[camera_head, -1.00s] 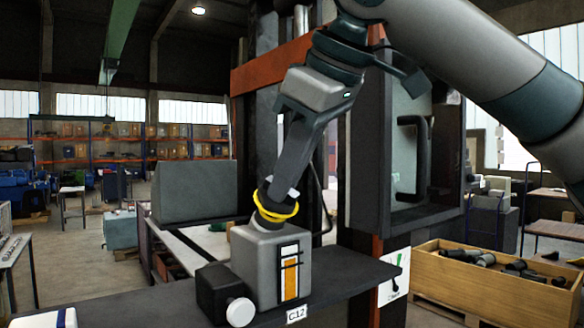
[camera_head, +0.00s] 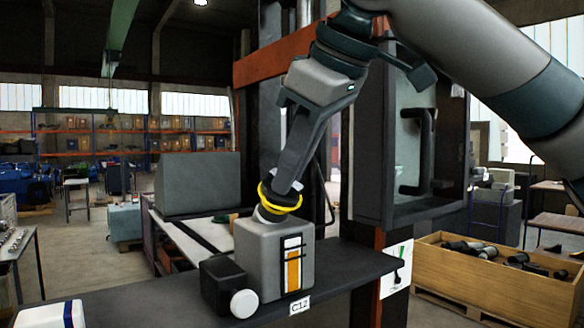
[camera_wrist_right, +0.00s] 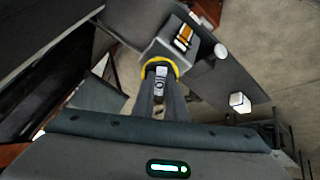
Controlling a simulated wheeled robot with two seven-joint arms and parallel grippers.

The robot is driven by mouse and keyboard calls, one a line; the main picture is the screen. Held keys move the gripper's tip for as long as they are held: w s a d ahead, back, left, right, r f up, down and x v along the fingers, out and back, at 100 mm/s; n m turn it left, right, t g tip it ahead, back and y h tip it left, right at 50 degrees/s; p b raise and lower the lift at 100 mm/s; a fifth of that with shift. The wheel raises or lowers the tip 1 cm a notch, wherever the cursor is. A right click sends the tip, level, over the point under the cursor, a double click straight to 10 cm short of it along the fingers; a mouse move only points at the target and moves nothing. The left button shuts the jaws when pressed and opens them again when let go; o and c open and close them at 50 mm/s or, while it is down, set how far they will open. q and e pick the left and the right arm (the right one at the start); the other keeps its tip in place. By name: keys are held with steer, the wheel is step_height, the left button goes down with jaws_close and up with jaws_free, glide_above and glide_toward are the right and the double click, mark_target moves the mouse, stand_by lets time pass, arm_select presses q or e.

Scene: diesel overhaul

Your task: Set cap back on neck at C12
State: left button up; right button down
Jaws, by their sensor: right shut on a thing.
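A grey box-shaped tank (camera_head: 262,262) with an orange-striped gauge stands on the dark bench, behind the C12 label (camera_head: 299,306). A short pale neck (camera_head: 267,214) rises from its top. My right gripper (camera_head: 284,190) reaches down from above and is shut on a dark cap with a yellow ring (camera_head: 280,203). The cap is tilted and sits right at the neck's top; I cannot tell whether it is seated. In the right wrist view the yellow ring (camera_wrist_right: 177,66) shows around my fingertips, over the tank (camera_wrist_right: 152,49). My left gripper is out of view.
A black block with a white round knob (camera_head: 244,303) is beside the tank. A white box with a blue stripe (camera_head: 50,315) lies at the bench's left end. A dark cabinet (camera_head: 370,150) stands behind right; a wooden crate (camera_head: 490,290) holds dark parts. The bench between is clear.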

steer(key=shift+w+a+f, duration=0.15)
steer(key=shift+w+f, duration=0.05)
steer(key=shift+f, duration=0.15)
stand_by(0.6)
stand_by(0.3)
steer(key=shift+f+m+b, duration=0.1)
steer(key=shift+m+b, duration=0.35)
steer(key=shift+m, duration=1.25)
steer(key=c, duration=1.7)
jaws_free()
steer(key=shift+s+d+r+b, duration=0.2)
steer(key=shift+s+r+b, duration=0.05)
steer(key=shift+r+b, duration=0.25)
steer(key=shift+b+v, duration=1.5)
steer(key=shift+v, duration=6.75)
